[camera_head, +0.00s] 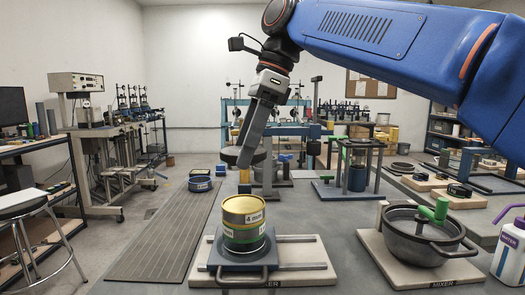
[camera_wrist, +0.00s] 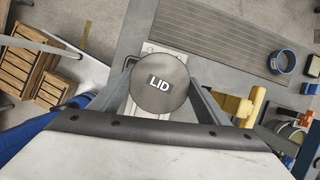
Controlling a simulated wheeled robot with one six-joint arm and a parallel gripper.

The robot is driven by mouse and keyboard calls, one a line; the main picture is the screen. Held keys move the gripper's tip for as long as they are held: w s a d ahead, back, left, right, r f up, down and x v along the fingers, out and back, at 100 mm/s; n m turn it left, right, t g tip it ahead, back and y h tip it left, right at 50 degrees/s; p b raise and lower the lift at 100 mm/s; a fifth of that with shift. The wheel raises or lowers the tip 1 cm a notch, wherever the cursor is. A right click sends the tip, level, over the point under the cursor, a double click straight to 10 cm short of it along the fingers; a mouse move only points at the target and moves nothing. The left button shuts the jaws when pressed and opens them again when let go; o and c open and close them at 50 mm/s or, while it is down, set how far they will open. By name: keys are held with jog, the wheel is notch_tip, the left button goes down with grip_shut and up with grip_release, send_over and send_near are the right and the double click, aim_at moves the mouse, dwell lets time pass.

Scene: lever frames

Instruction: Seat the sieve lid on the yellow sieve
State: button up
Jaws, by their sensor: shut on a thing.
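The sieve lid (camera_head: 230,155) is a dark grey disc. My gripper (camera_head: 250,148) is shut on it and holds it up in the air. In the wrist view the lid (camera_wrist: 160,85) shows its face with the word LID, between the two fingers. The yellow sieve (camera_head: 244,206) is the top ring of an upright stack, with a green ring below it, on a shaker base (camera_head: 285,252) at the front middle. The lid is apart from the stack, higher in the picture and slightly left of it. The top of the yellow sieve shows no cover.
A mixer bowl (camera_head: 412,235) with a green handle stands right of the stack. A white and purple bottle (camera_head: 510,250) is at the right edge. A blue ring-shaped pan (camera_head: 200,184) lies behind left.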

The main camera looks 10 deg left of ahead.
aim_at(245, 187)
jog(key=shift+a+f, duration=0.1)
jog(key=shift+f, duration=4.2)
jog(key=shift+s+f, duration=0.1)
jog(key=shift+f, duration=0.95)
jog(key=o, duration=1.1)
jog(key=shift+o, duration=0.6)
jog(key=v, duration=1.9)
jog(key=shift+s+r, duration=0.15)
jog(key=shift+s, duration=0.2)
